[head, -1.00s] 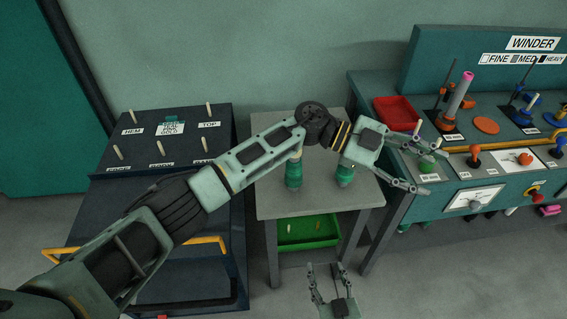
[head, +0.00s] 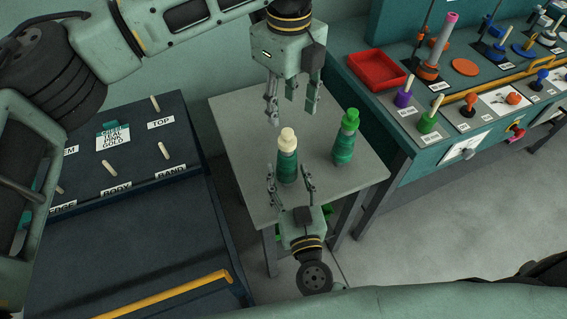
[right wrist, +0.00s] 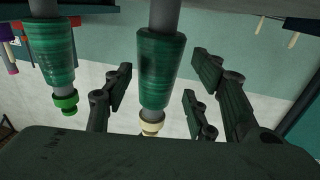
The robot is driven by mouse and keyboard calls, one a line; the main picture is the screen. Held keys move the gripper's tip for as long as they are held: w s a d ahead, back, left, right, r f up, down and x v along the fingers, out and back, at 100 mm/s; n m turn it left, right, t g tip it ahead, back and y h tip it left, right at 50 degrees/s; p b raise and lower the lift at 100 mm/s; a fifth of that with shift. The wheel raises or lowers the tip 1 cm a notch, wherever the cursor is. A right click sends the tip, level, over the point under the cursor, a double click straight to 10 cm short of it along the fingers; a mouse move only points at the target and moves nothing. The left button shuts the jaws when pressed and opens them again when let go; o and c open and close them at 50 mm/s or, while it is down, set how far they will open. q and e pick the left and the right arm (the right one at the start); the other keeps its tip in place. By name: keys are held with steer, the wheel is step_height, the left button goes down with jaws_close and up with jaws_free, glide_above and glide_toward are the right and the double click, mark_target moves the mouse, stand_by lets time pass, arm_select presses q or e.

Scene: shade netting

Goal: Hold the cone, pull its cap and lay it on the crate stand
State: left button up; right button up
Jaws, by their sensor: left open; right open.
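A green thread cone (head: 288,168) with a cream cap (head: 287,138) stands upright on the grey stand (head: 238,130). A second green cone (head: 344,148) with a green cap (head: 350,119) stands to its right. My left gripper (head: 292,117) points down, open and empty, just above the cream cap. My right gripper (head: 289,173) is open at the stand's front, its fingers to either side of the cream-capped cone. The right wrist view shows this cone (right wrist: 158,65) between the spread fingers with a gap on both sides, the picture upside down. The green-capped cone (right wrist: 52,50) is beside it.
A winder bench with a red tray (head: 377,69), pegs and knobs stands close on the right. A dark labelled cabinet (head: 135,150) stands on the left. A green crate (head: 328,209) shows partly beneath the stand. The stand's back left is clear.

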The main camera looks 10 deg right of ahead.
steer(key=w, duration=0.5)
jaws_close()
stand_by(0.5)
jaws_free()
steer(key=shift+s, duration=0.1)
